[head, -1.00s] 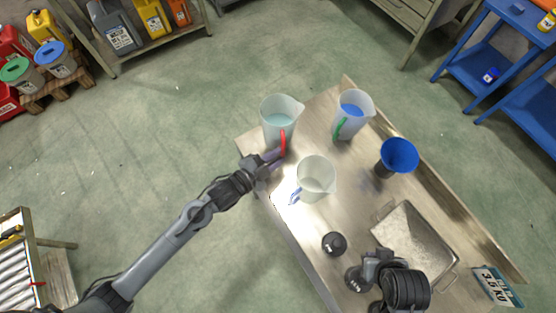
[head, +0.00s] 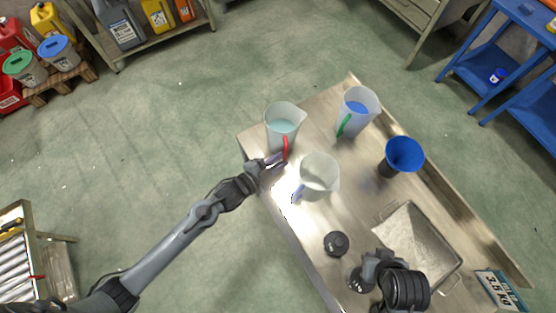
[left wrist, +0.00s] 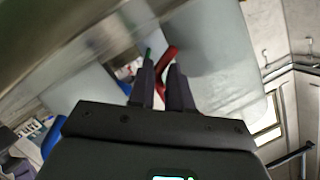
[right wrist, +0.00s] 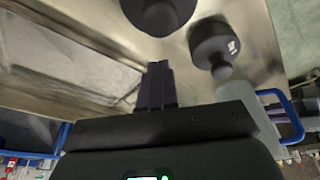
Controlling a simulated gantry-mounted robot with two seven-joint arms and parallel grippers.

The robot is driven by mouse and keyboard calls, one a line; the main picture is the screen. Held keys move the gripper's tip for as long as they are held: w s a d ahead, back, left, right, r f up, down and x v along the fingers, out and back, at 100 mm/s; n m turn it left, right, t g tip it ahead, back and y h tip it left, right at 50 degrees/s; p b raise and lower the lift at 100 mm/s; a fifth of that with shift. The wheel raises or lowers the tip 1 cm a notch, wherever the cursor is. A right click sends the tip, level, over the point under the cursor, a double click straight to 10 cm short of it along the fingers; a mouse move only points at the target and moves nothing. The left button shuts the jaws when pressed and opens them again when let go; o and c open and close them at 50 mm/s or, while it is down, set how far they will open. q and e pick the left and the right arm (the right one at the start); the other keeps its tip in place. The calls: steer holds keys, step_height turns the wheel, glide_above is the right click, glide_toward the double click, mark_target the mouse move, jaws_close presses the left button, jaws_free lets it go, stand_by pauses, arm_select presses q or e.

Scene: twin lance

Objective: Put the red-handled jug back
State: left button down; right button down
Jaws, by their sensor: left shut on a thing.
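The red-handled jug (head: 279,118) is translucent with pale blue-green liquid. It is upright at the table's far left corner; I cannot tell whether its base touches the top. My left gripper (head: 279,159) is shut on its red handle (head: 285,146). In the left wrist view the red handle (left wrist: 166,66) shows between the fingers (left wrist: 160,75). A green-handled jug (head: 357,115) with blue liquid stands to its right. A blue-handled jug (head: 319,174), apparently empty, stands nearer. My right gripper (right wrist: 157,85) has its fingers together with nothing between them, over the table's near part.
A blue funnel (head: 404,155) stands at the table's right side. A metal tray (head: 421,236) lies nearer, beside a black weight (head: 336,243). Another weight (right wrist: 215,45) shows in the right wrist view. A 3.5 kg sign (head: 497,288) is at the right edge. Bare tabletop (head: 361,205) lies between.

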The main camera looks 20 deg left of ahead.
arm_select(q)
steer(key=c, duration=1.5)
jaws_free()
steer(key=shift+f, duration=0.15)
arm_select(e)
steer(key=shift+f, duration=0.1)
arm_select(q)
steer(key=o, duration=0.5)
steer(key=shift+c, duration=0.2)
arm_select(e)
steer(key=shift+d, duration=0.1)
arm_select(q)
steer(key=shift+s+a+r, duration=0.1)
steer(key=shift+r, duration=0.15)
steer(key=s+a+r+n+g+y, duration=0.2)
steer(key=s+a+n+g, duration=0.1)
steer(key=s, duration=0.4)
steer(key=s+a+r+n+g+y+p, duration=0.1)
steer(key=s+a+r+n+g+y, duration=0.1)
steer(key=s+a+n, duration=0.3)
steer(key=s+a+r+n+g+y+p, duration=0.1)
steer(key=s+a+n+g+y, duration=0.3)
steer(key=s, duration=0.5)
steer(key=shift+a+r+n, duration=0.2)
steer(key=shift+r+n, duration=0.2)
steer(key=shift+r, duration=0.1)
arm_select(e)
step_height(320, 180, up, 2)
arm_select(q)
steer(key=shift+s, duration=0.1)
